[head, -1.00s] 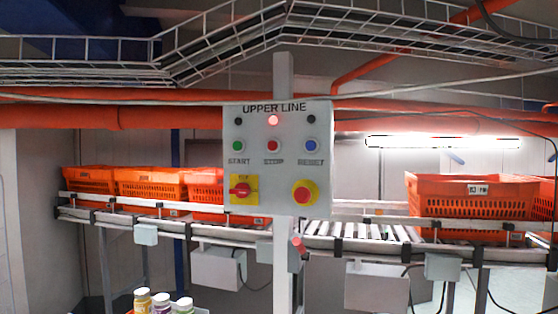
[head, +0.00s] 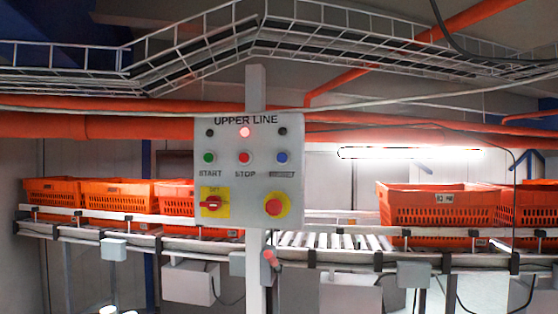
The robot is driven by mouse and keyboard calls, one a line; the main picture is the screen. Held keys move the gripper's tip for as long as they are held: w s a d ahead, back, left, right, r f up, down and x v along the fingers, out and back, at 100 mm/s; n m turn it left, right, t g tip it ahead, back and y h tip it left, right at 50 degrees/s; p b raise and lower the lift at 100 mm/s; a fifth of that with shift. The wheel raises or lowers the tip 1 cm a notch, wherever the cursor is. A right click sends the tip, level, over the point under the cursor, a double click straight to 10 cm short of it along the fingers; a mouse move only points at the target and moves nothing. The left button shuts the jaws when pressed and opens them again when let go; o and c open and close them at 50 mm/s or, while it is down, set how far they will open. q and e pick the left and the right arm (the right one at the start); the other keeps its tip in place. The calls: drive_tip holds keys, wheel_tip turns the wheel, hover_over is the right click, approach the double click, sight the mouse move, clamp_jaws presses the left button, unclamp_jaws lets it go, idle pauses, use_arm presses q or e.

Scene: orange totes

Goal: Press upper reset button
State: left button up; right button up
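The grey control panel (head: 225,185) marked "UPPER LINE" is on a pale post left of the middle in the head view. The blue button (head: 282,158) is at the right of its button row, above a blurred label. Left of it are the red STOP button (head: 245,158) and the green START button (head: 208,157). Below are a red rotary switch on yellow (head: 214,203) and a red mushroom button on yellow (head: 277,205). Neither of my grippers is in view.
A roller conveyor (head: 330,241) runs behind the panel, with orange totes at left (head: 118,198) and right (head: 436,206). A wire cable tray (head: 200,45) and orange pipes (head: 95,125) cross above. White bottle caps (head: 108,310) show at the bottom left edge.

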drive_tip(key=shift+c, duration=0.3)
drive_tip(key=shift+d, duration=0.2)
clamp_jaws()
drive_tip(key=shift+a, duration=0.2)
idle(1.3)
